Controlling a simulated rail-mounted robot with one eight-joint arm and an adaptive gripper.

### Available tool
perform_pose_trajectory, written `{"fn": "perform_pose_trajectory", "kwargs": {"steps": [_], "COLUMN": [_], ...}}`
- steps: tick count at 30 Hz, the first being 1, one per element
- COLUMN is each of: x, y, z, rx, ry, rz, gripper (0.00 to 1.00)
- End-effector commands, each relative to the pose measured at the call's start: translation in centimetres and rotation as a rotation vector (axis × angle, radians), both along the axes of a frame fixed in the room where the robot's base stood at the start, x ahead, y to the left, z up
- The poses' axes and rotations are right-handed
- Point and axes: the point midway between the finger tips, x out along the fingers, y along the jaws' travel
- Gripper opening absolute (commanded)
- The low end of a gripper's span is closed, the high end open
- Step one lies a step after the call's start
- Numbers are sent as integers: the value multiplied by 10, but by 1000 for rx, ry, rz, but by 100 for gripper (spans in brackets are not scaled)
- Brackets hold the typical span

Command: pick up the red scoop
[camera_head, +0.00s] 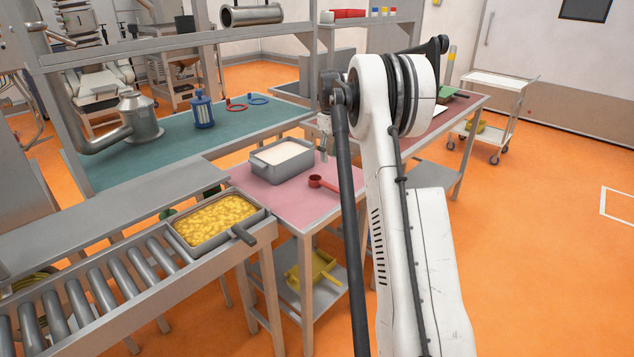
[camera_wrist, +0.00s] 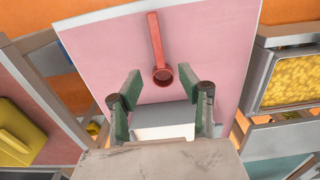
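The red scoop (camera_head: 322,183) lies on the pink table top (camera_head: 290,197), to the right of a grey bin with white contents. In the wrist view, the scoop (camera_wrist: 156,42) has its handle pointing up the picture and its round cup nearer my gripper. My gripper (camera_wrist: 161,78) is open and empty. Its two green fingers stand apart on either side of the cup in the picture, and the scoop looks to be below them. In the head view, my arm hides part of the table to the right of the scoop.
The grey bin (camera_head: 255,162) stands close to the scoop; it also shows between my fingers in the wrist view (camera_wrist: 164,131). A tray of yellow pieces (camera_head: 176,236) sits on the roller conveyor (camera_head: 110,285). A yellow item (camera_head: 311,268) lies on the lower shelf.

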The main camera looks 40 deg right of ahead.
Motion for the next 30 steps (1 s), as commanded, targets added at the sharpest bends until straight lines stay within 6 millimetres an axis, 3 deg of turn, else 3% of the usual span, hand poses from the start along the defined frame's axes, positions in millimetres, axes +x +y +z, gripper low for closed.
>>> {"fn": "perform_pose_trajectory", "kwargs": {"steps": [5, 15, 26, 30], "x": [0, 1, 1, 3], "y": [-6, -5, -5, -6], "z": [-16, -74, -97, -113], "rx": [3, 3, 3, 3], "ry": [6, 5, 5, 5], "rz": [2, 2, 2, 2], "gripper": [38, 38, 38, 38]}}
